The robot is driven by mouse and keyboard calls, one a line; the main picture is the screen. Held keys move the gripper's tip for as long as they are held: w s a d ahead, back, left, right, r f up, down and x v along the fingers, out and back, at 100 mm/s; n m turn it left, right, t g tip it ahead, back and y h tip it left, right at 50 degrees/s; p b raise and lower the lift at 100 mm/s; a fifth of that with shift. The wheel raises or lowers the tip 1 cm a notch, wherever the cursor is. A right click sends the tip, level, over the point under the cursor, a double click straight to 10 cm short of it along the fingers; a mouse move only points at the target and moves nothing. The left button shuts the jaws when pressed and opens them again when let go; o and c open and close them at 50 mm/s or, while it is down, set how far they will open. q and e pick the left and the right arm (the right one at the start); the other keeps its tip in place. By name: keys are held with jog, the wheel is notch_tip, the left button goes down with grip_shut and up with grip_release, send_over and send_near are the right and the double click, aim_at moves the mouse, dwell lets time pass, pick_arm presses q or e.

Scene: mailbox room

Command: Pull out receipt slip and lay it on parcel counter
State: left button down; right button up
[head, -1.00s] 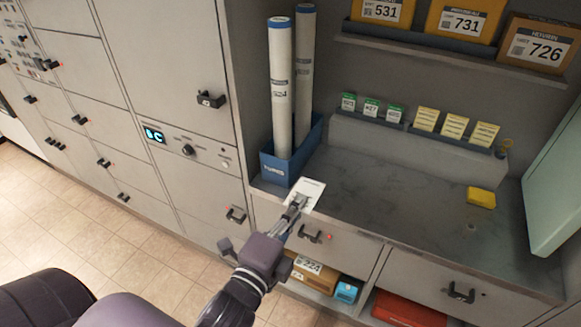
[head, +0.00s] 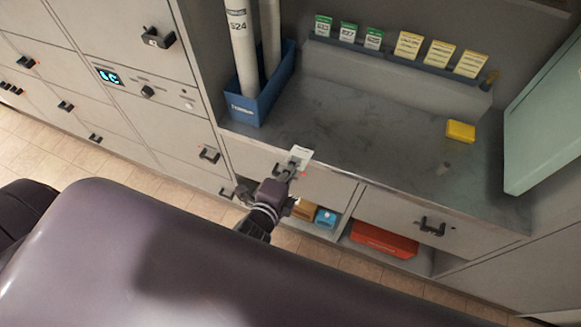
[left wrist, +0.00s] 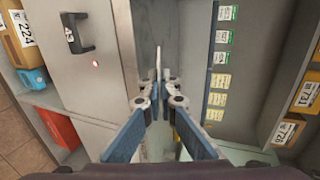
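The white receipt slip (head: 301,154) is at the front edge of the grey parcel counter (head: 370,130). My left gripper (head: 294,169) reaches up to it from below and is shut on its near end. In the left wrist view the slip (left wrist: 158,60) shows nearly edge-on, as a thin pale strip rising from between the close fingertips (left wrist: 157,86). The fingers hide its lower part. I cannot tell whether the slip touches the counter. My right gripper is not in view.
A blue bin (head: 262,103) with white tubes stands at the counter's left end. A yellow block (head: 460,131) lies at the right. Green and yellow cards (head: 409,45) line the back ledge. The counter's middle is clear. Drawer handles (head: 431,227) stick out below.

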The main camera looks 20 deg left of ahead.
aim_at(304, 149)
pick_arm(q)
jog(key=b+x, duration=0.1)
jog(key=x, duration=0.3)
jog(key=shift+w+b, duration=0.35)
jog(key=shift+b, duration=0.05)
jog(key=shift+b+x, duration=0.35)
jog(key=shift+x, duration=0.5)
jog(key=shift+f+b+x, duration=0.25)
jog(key=shift+b+x, duration=0.2)
jog(key=shift+x, duration=0.75)
jog(key=shift+w+f, duration=0.25)
jog(key=shift+w, duration=0.15)
jog(key=shift+w+f, duration=0.1)
jog(key=shift+w, duration=0.2)
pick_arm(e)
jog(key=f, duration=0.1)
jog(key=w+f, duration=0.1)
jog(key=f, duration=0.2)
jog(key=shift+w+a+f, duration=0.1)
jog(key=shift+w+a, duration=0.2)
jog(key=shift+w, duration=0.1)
pick_arm(q)
jog(key=c, duration=2.7)
grip_release()
